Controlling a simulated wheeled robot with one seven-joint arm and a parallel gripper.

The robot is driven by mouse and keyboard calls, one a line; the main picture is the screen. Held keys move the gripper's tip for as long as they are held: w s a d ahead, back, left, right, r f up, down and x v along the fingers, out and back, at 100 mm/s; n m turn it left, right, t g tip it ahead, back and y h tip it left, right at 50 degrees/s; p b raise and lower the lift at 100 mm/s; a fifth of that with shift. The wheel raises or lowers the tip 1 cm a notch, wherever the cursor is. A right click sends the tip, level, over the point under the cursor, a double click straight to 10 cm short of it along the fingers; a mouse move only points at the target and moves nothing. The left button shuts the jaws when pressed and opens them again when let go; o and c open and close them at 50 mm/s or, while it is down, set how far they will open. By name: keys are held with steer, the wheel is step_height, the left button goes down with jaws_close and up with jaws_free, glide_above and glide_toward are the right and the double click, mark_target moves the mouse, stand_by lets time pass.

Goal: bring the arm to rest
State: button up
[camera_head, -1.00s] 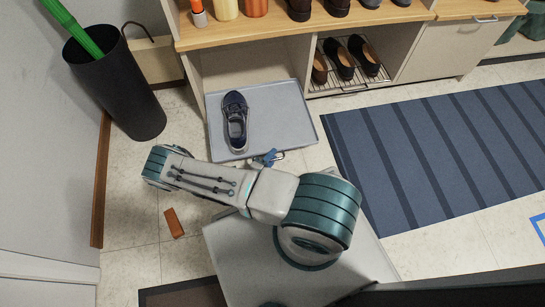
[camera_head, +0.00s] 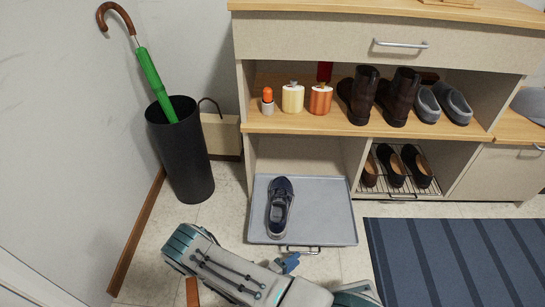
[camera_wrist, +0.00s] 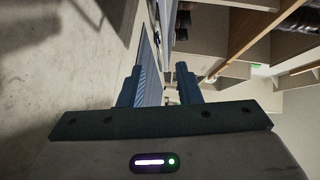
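My gripper (camera_wrist: 159,88) shows in the wrist view with its two dark fingers apart and nothing between them. In the head view my arm (camera_head: 235,272) is folded low across the bottom of the picture, in front of the grey tray (camera_head: 330,232). A small blue piece (camera_head: 287,263) shows between the arm and the tray's front handle; I cannot tell whether it is part of my gripper. A dark blue shoe (camera_head: 280,207) lies in the left part of the tray, apart from my arm.
A black bin (camera_head: 182,160) with a green umbrella (camera_head: 151,72) stands at the left wall. The shelf unit (camera_head: 385,62) holds bottles, boots and shoes. A wire rack (camera_head: 402,188) holds dark shoes. A striped blue rug (camera_head: 455,260) lies at right. An orange-brown block (camera_head: 192,292) lies by my arm.

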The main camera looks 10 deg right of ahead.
step_height(320, 180, up, 47)
steer(key=w+a+m+g+y+p, duration=0.2)
steer(key=m+g+y+p, duration=0.2)
steer(key=m+g+p, duration=1.25)
steer(key=s+r+m+t+y+p, duration=0.3)
steer(key=r+m+p, duration=0.4)
steer(key=r, duration=0.7)
steer(key=s+r+m+t+y+p, duration=0.3)
steer(key=r+m+p, duration=0.5)
steer(key=r+m, duration=0.3)
steer(key=s+r+m+t+y+p, duration=0.4)
steer(key=r+m+p, duration=0.4)
steer(key=r, duration=0.9)
steer(key=shift+s+d+r+m+t, duration=0.2)
steer(key=shift+s+r+m+t, duration=0.2)
steer(key=shift+s+m, duration=0.55)
steer(key=shift+s+a, duration=0.1)
